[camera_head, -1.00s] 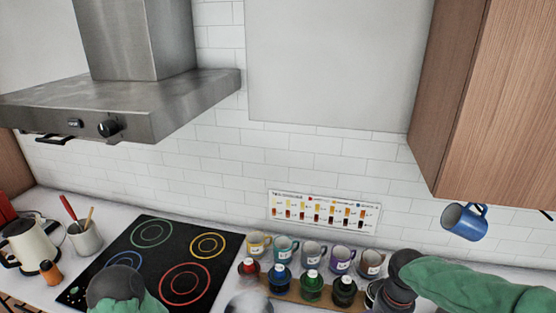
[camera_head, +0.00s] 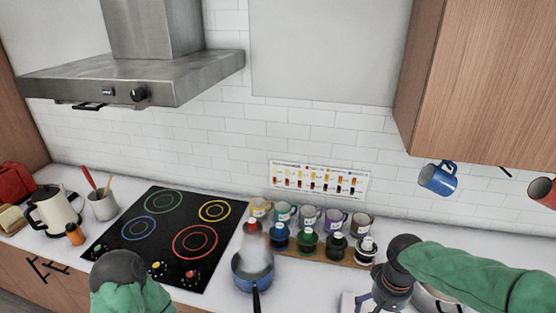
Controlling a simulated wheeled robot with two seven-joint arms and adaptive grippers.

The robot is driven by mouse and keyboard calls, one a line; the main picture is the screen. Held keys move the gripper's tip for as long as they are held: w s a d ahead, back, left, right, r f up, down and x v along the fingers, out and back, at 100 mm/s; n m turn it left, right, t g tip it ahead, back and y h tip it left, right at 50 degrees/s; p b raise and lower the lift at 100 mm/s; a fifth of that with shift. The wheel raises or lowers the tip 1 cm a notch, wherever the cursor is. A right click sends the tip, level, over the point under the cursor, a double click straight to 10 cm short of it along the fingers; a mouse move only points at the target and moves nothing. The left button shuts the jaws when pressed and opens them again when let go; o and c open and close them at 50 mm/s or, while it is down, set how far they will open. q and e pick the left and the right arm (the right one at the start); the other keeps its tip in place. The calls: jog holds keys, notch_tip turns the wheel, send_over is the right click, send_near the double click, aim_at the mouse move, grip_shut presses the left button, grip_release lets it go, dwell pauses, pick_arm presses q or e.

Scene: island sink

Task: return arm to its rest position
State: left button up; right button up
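My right arm, in a green sleeve, reaches in from the right edge. Its dark wrist (camera_head: 402,262) is over the counter at the right, and its gripper points down and away, so its fingers cannot be made out. My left arm shows at the bottom left as a green sleeve with a dark rounded joint (camera_head: 118,268), in front of the cooktop's near edge. The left gripper is not visible.
A blue saucepan (camera_head: 252,273) with steam stands right of the black cooktop (camera_head: 165,232). Mugs (camera_head: 310,215) and bottles (camera_head: 308,241) line the wall. A kettle (camera_head: 54,209) stands left. Blue (camera_head: 437,179) and red (camera_head: 543,192) mugs hang under the cabinet (camera_head: 478,80).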

jog(key=s+a+f+n+y+b, duration=0.1)
jog(key=a+f+y+b, duration=0.3)
jog(key=f, duration=0.9)
jog(key=s+a+f+h+b, duration=0.1)
jog(key=a+f+b, duration=0.1)
jog(key=a+f, duration=0.75)
pick_arm(q)
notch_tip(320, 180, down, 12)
jog(key=b, duration=0.5)
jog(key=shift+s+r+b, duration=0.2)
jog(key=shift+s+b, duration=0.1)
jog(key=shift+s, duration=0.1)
pick_arm(e)
jog(key=s+a+f, duration=0.1)
jog(key=s+f, duration=0.3)
jog(key=f, duration=0.6)
jog(key=s+a+f+y, duration=0.1)
jog(key=s+f, duration=0.4)
jog(key=f, duration=0.5)
jog(key=shift+s+f+m, duration=0.15)
jog(key=shift+f+m, duration=0.15)
jog(key=shift+m, duration=0.1)
jog(key=shift+a, duration=0.1)
